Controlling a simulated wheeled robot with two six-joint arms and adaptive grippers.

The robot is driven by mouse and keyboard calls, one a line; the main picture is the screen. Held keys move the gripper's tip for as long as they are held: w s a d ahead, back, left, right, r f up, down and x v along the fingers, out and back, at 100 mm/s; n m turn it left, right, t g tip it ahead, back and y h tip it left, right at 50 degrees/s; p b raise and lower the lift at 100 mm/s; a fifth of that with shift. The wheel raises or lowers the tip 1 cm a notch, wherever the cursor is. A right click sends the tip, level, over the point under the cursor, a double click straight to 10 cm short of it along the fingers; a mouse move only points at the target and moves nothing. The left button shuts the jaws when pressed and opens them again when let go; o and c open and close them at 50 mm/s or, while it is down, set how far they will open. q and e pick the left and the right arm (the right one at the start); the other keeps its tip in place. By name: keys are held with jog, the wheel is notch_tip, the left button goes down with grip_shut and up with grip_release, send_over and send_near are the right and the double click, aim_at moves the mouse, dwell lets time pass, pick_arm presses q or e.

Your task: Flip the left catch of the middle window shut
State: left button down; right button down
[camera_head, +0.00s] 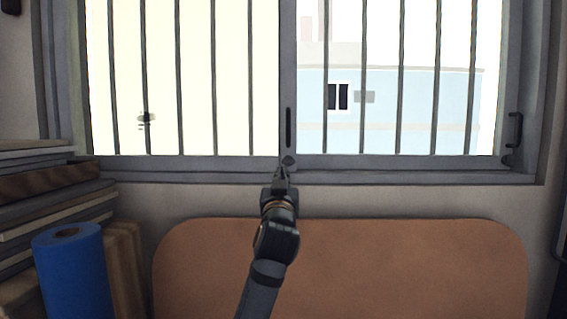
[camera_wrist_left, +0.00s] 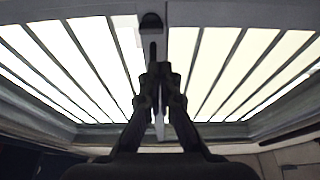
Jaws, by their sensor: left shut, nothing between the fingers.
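The barred window (camera_head: 287,60) fills the upper part of the head view. My left gripper (camera_head: 281,171) is shut and empty, pointing up at the sill just below the centre catch. In the left wrist view the shut fingers (camera_wrist_left: 160,70) point along the centre upright, with a dark rounded piece (camera_wrist_left: 152,22) beyond their tips. I cannot tell whether they touch the catch. My right gripper is out of view.
A brown padded panel (camera_head: 400,265) stands below the sill. A stack of boards (camera_head: 50,190) and a blue roll (camera_head: 72,270) are at the left. A dark pull handle (camera_head: 514,130) is on the right frame. Vertical bars cross the panes.

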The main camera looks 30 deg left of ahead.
aim_at(288, 161)
pick_arm(q)
jog(key=p+x, duration=0.6)
jog(key=x, duration=0.4)
dwell(0.4)
